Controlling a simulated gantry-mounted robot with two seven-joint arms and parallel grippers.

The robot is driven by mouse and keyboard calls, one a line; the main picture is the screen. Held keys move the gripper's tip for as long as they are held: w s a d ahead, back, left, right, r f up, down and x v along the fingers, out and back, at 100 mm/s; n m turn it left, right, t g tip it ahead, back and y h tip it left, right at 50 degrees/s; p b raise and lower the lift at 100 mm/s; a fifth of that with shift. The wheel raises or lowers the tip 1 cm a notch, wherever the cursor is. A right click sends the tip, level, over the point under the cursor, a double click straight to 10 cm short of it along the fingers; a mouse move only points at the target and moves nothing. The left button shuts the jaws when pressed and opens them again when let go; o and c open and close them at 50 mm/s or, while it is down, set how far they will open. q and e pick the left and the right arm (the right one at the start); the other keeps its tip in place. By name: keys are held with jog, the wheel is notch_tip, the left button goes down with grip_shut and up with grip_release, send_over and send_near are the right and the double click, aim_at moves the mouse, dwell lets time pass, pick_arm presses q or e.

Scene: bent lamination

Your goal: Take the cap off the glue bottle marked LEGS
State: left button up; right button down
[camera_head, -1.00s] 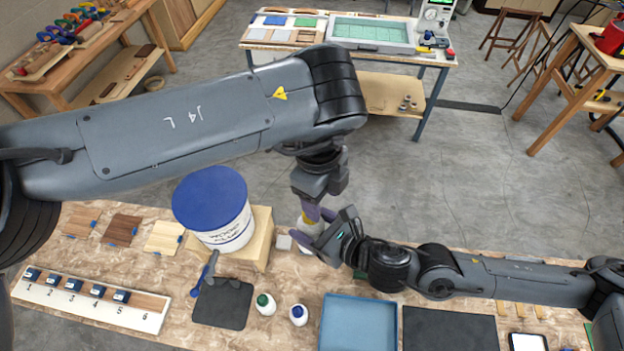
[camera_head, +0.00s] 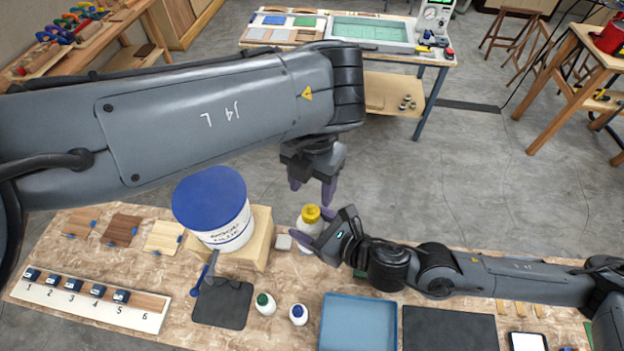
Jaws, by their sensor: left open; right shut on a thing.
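A white glue bottle (camera_head: 307,230) with a yellow cap (camera_head: 311,213) stands upright at the back edge of the bench. My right gripper (camera_head: 312,227) is shut on this bottle from the right side. The cap sits on the bottle's top. My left gripper (camera_head: 311,192) is open and empty just above the cap, with its fingers pointing down and apart from it. Two more white bottles stand at the front, one with a green cap (camera_head: 263,299) and one with a blue cap (camera_head: 298,311). I cannot read which bottle is marked LEGS.
A white tub with a blue lid (camera_head: 210,196) stands on a wooden block (camera_head: 262,222) left of the held bottle. A dark mat (camera_head: 222,305), a blue tray (camera_head: 358,325) and a numbered rack (camera_head: 92,302) are at the front. A small pale block (camera_head: 283,242) lies beside the held bottle.

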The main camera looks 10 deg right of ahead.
aim_at(311, 206)
pick_arm(q)
jog(key=shift+s+a+f, duration=0.1)
jog(key=shift+s+f, duration=0.1)
jog(key=shift+f, duration=1.6)
jog(key=shift+s+f, duration=0.15)
jog(key=shift+f, duration=1.6)
grip_shut()
jog(key=shift+r, duration=0.2)
jog(key=shift+w+r, duration=0.1)
jog(key=shift+r, duration=0.8)
jog(key=shift+r, duration=0.1)
